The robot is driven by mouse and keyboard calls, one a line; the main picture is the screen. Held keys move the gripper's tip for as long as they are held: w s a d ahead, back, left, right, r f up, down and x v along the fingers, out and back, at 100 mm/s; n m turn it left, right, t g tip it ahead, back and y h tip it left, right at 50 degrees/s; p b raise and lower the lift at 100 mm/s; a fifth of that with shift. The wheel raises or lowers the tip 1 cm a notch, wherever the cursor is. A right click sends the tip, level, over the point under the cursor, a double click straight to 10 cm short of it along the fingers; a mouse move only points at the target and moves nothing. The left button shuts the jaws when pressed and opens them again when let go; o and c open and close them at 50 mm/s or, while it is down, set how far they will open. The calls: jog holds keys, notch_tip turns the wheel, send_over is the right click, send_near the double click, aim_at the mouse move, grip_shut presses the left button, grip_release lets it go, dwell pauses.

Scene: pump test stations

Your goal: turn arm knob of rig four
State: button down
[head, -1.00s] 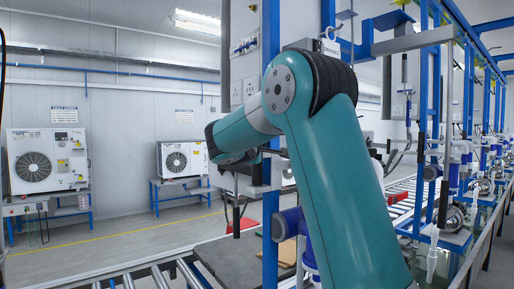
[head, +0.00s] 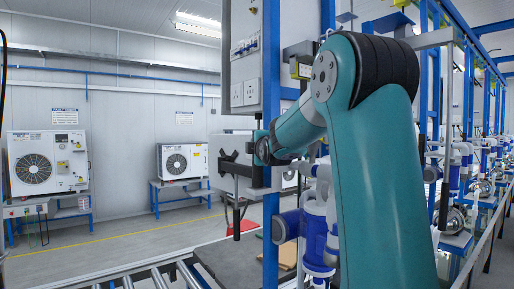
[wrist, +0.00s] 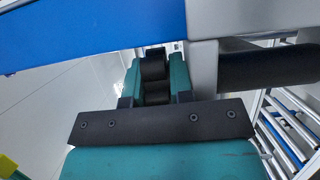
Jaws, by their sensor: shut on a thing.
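My gripper shows in the wrist view (wrist: 155,75) with its two teal fingers close around a black piece (wrist: 155,65), which I take to be the arm knob. In the head view my teal arm bends left past the blue post, and the gripper end (head: 236,150) is dark, small and partly hidden. A grey bracket with a black grip (head: 237,218) hanging down is just below it. A thick black cylinder (wrist: 268,66) lies right of the fingers in the wrist view.
A blue post (head: 270,240) and a grey switch box (head: 246,55) stand close to my arm. A blue beam (wrist: 90,30) crosses above the fingers in the wrist view. A blue and white pump (head: 314,235) is below. More rigs line the right. The left floor is open.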

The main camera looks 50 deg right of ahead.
jog(key=c, duration=1)
grip_release()
